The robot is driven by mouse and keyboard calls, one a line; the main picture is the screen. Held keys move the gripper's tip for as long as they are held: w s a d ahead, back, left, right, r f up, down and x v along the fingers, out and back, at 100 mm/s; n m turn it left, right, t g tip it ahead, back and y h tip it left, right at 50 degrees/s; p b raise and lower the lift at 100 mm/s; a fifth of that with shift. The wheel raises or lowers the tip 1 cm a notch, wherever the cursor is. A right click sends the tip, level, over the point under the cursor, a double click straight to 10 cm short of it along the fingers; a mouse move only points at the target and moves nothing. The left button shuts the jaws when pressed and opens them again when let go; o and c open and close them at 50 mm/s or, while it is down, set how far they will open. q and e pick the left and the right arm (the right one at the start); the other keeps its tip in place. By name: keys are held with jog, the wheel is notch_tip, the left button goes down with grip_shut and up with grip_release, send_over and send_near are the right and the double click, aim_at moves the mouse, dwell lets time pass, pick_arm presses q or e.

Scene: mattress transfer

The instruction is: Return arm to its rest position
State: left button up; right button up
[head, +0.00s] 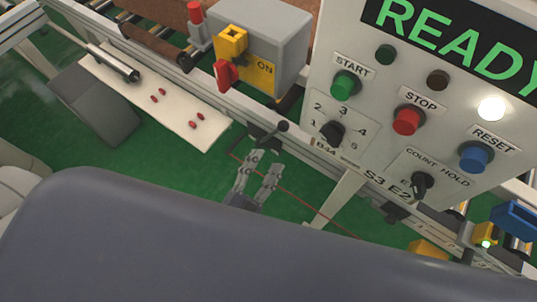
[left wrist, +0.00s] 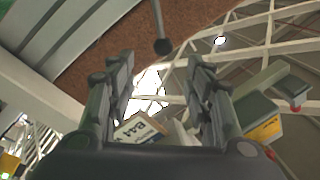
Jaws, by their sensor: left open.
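My left gripper (head: 265,163) is near the middle of the head view, with its two grey fingers apart and nothing between them. It points up toward a dark ball-ended lever (head: 282,127) on the machine frame; I cannot tell how far apart they are in depth. In the left wrist view the open fingers (left wrist: 160,66) stand to either side, with a dark knob on a rod (left wrist: 162,46) beyond and between their tips. Most of my left arm is hidden in the head view. My right gripper is in neither view.
A control panel (head: 352,150) with a green READY display stands at right. A grey box (head: 275,40) with a red handle (head: 227,73) and a white board (head: 185,125) with several small red pieces lie at upper left. Green floor (head: 300,200) shows around the gripper.

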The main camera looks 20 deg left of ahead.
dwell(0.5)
pick_arm(q)
jog(key=s+a+f+n+g+y, duration=0.1)
jog(key=s+f+g, duration=0.2)
jog(key=f, duration=0.7)
jog(key=s+a+f+n+g, duration=0.2)
jog(key=s+f+g, duration=0.15)
jog(key=f, duration=0.65)
jog(key=s+a+f+n+g+y, duration=0.1)
jog(key=s+f+g, duration=0.2)
jog(key=f, duration=0.7)
jog(key=s+a+f+n+g, duration=0.1)
jog(key=s+a+f+g, duration=0.1)
jog(key=s, duration=0.4)
jog(key=s+a+f+n+g+y, duration=0.1)
jog(key=s+a+f+g, duration=0.2)
jog(key=s+f, duration=0.3)
jog(key=s+a+f+n+g+y, duration=0.1)
jog(key=s+a+f+n+g, duration=0.1)
jog(key=s, duration=0.4)
notch_tip(320, 180, down, 3)
jog(key=a+g, duration=0.1)
jog(key=a, duration=0.1)
jog(key=shift+s+a+r, duration=0.15)
jog(key=shift+s+a, duration=0.15)
jog(key=shift+s, duration=0.1)
jog(key=shift+g, duration=0.25)
jog(key=shift+c, duration=0.4)
